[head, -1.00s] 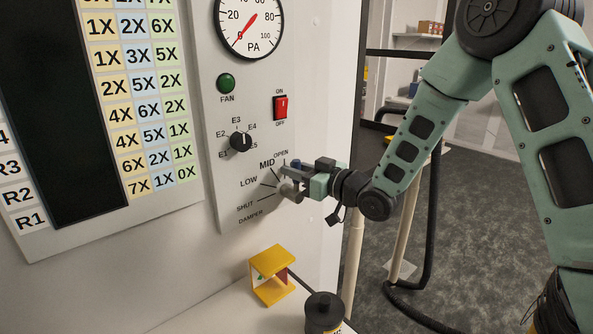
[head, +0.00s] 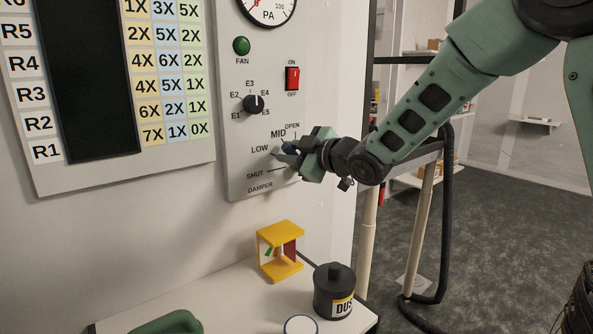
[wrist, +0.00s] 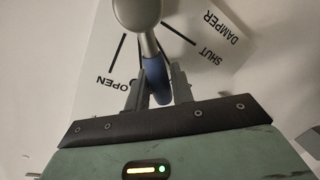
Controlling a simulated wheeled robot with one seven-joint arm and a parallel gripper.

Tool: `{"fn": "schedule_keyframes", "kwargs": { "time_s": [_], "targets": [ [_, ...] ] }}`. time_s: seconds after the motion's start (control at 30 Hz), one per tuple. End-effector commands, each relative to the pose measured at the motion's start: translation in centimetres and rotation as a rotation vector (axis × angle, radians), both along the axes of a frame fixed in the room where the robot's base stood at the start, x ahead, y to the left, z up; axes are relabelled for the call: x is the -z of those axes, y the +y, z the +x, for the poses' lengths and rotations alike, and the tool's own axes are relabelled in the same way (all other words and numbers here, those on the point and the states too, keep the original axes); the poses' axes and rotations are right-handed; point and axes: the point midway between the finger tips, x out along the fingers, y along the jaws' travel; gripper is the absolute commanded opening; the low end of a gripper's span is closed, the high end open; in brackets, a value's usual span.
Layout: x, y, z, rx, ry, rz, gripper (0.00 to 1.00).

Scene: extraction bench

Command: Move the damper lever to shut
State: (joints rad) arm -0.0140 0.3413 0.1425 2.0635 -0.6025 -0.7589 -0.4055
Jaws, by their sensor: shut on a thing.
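The damper lever has a grey round hub (wrist: 138,12) and a blue handle (wrist: 155,78). It sits at the bottom of the grey control panel (head: 232,120) on the damper scale, labelled OPEN, MID, LOW and SHUT. My gripper (wrist: 158,92) is shut on the blue handle, with one finger on each side of it. In the wrist view the handle lies between the OPEN and SHUT marks. In the head view my gripper (head: 290,152) is in front of the scale and partly hides the lever, so its exact mark is unclear.
Above the scale are the selector knob (head: 254,103), the red switch (head: 292,78), the green fan button (head: 241,46) and a gauge (head: 268,8). Below, a yellow stand (head: 280,228) and a dark canister (head: 333,285) stand on the white bench. Open floor lies at right.

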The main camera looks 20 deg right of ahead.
Motion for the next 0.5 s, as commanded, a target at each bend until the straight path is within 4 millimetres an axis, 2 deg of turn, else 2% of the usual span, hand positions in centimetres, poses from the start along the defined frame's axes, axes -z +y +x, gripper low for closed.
{"fn": "schedule_keyframes", "kwargs": {
  "time_s": [0.03, 0.5],
  "targets": [
    [1.2, 0.4, -0.2, -0.003, -0.022, -0.043, 0.00],
    [4.0, 1.8, -0.9, -0.002, -0.196, -0.435, 0.00]
  ]
}}
